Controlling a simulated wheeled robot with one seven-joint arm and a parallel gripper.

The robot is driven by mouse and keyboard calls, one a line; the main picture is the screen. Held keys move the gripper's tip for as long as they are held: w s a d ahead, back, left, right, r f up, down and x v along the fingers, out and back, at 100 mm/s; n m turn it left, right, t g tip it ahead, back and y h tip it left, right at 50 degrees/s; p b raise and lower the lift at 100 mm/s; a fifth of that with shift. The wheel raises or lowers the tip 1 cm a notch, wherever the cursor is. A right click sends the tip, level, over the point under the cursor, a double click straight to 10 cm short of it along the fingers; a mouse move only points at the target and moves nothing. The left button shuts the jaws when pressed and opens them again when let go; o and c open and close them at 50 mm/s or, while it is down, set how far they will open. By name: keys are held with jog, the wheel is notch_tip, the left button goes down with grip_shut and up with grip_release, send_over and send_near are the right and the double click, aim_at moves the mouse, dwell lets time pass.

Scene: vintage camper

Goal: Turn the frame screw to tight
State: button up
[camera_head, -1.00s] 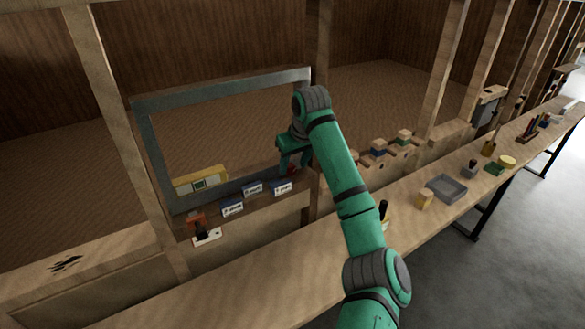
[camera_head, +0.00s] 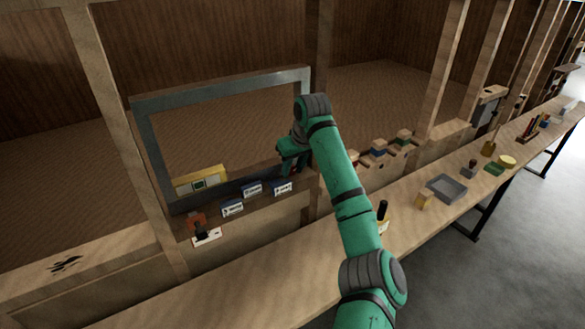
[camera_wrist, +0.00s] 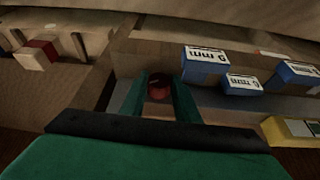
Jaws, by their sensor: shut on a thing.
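A red round knob (camera_wrist: 158,89), which looks like the frame screw, sits between the two green fingers of my gripper (camera_wrist: 158,96) in the wrist view. My gripper is shut on it. In the head view my gripper (camera_head: 290,160) is at the lower right corner of the grey metal window frame (camera_head: 222,83). There the knob is mostly hidden by the fingers and wrist. I cannot read how far the screw is turned.
Blue-and-white labelled boxes (camera_head: 253,190) stand on the ledge left of my gripper. A yellow level-like tool (camera_head: 202,180) lies at the frame's bottom. Wooden blocks (camera_head: 378,150) stand to the right. The front bench (camera_head: 270,265) has a bare stretch; a grey tray (camera_head: 447,187) stands farther right.

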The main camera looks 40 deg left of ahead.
jog(key=g, duration=0.1)
jog(key=w+g+y, duration=0.1)
jog(key=g, duration=0.1)
jog(key=shift+d+m, duration=0.15)
jog(key=shift+m, duration=0.25)
jog(key=shift+s+g+y, duration=0.1)
jog(key=shift+g+y, duration=0.2)
jog(key=shift+d, duration=0.1)
jog(key=o, duration=1)
jog(key=shift+d, duration=0.1)
jog(key=shift+o, duration=0.2)
jog(key=v, duration=1)
jog(key=shift+r, duration=0.35)
